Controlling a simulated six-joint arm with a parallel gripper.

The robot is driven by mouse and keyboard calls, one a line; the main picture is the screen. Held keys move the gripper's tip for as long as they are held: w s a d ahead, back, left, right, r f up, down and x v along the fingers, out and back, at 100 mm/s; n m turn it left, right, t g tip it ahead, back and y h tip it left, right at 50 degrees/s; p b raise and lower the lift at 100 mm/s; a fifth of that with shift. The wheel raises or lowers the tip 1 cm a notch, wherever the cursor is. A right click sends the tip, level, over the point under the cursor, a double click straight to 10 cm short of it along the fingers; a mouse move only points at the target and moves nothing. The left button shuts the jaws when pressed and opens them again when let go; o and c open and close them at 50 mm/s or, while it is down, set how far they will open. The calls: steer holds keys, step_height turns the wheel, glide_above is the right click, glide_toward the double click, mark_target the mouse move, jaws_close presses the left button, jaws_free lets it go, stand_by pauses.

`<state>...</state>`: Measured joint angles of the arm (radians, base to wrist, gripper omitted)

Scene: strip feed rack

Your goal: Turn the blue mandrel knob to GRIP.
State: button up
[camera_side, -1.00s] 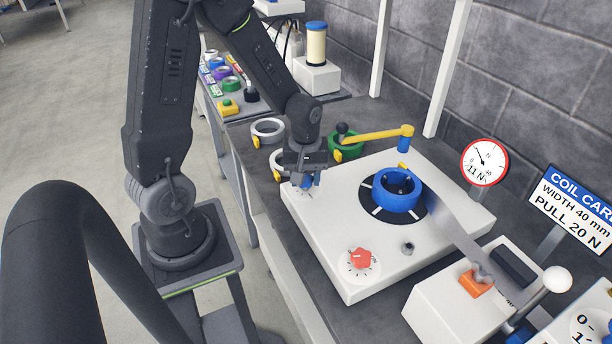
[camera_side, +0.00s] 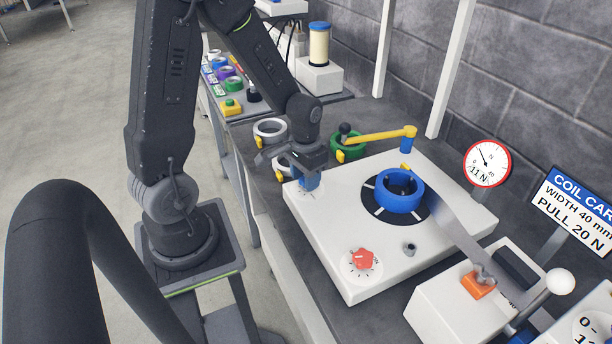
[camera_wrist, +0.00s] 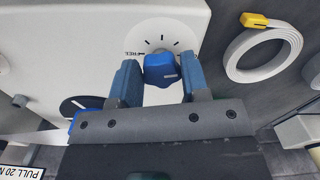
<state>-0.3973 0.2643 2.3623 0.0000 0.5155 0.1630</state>
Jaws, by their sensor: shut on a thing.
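The blue mandrel knob (camera_wrist: 162,69) sits on a dial with black tick marks at a corner of the white plate. My gripper (camera_wrist: 161,72) is shut on it, with one blue-padded finger on each side. A pale mark shows on the knob's lower right in the wrist view. In the side view my gripper (camera_side: 308,182) is down at the plate's left corner and hides most of the knob.
The white plate (camera_side: 335,262) also carries a red knob (camera_side: 362,260) and a blue mandrel ring (camera_side: 399,192) with a metal strip running right. A yellow crank arm (camera_side: 380,136) stands behind. White coils (camera_side: 270,131) and a green coil (camera_side: 347,143) lie on the dark bench nearby.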

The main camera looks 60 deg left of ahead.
steer(key=shift+m, duration=1.2)
steer(key=o, duration=0.9)
step_height(320, 180, up, 14)
steer(key=shift+f, duration=0.1)
steer(key=s+d+r+t, duration=0.2)
steer(key=s+d, duration=0.1)
steer(key=d, duration=0.1)
steer(key=s+d+r+t, duration=0.1)
steer(key=s+d+r, duration=0.1)
steer(key=d, duration=0.2)
steer(key=s+d+r+t, duration=0.2)
steer(key=s+d+r, duration=0.1)
steer(key=shift+s+d+t, duration=0.3)
steer(key=shift+d, duration=0.1)
